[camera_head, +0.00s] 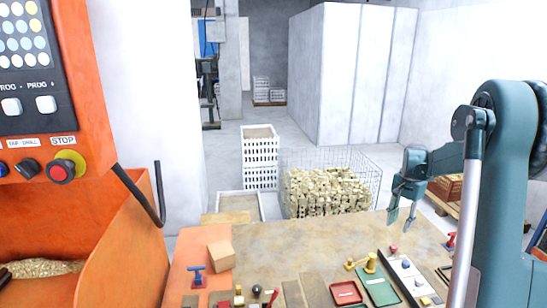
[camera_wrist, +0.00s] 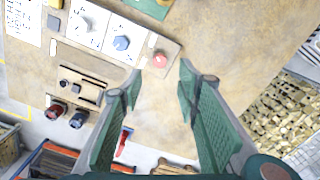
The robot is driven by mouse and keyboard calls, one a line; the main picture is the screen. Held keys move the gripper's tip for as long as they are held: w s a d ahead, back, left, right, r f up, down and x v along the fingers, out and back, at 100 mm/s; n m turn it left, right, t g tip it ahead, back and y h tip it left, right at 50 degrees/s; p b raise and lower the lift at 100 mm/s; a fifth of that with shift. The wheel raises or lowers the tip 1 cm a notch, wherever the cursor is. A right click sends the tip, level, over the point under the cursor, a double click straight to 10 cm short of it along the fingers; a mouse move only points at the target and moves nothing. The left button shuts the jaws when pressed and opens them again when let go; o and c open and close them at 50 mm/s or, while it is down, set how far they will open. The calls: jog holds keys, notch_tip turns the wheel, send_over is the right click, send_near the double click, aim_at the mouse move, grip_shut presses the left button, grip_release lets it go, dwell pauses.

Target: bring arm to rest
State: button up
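My gripper (camera_head: 402,214) hangs at the right in the head view, above the far right part of the worktable (camera_head: 300,245). In the wrist view my gripper (camera_wrist: 161,72) shows two green fingers spread wide apart. It is open, with nothing between the fingers but the table surface below. A red button (camera_wrist: 160,59) on a small plate appears near the fingertips, below them. The arm's teal links stand upright at the right edge of the head view.
An orange machine (camera_head: 90,235) with buttons stands at the left. A wire cage (camera_head: 330,183) of brass parts is behind the table. The table's middle is mostly clear.

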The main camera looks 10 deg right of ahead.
jog(key=s+a+r+n+t, duration=0.1)
jog(key=s+a+r+n, duration=0.1)
jog(key=s+a+r, duration=0.45)
jog(key=s+a+r+n+t, duration=0.1)
jog(key=s+a+r+n, duration=0.15)
jog(key=a, duration=0.75)
jog(key=s+a+r+n+t, duration=0.1)
jog(key=s+a+r+n, duration=0.1)
jog(key=s+a+r, duration=0.5)
jog(key=s+a+f+n+t, duration=0.2)
jog(key=s+a+f+n, duration=0.1)
jog(key=s+a, duration=0.6)
jog(key=s+a+f+n+t+b, duration=0.1)
jog(key=s+a+f+n+t, duration=0.1)
jog(key=s+a, duration=0.8)
jog(key=shift+s+f+n, duration=0.85)
jog(key=shift+f, duration=0.05)
notch_tip(320, 180, down, 13)
jog(key=b, duration=1.3)
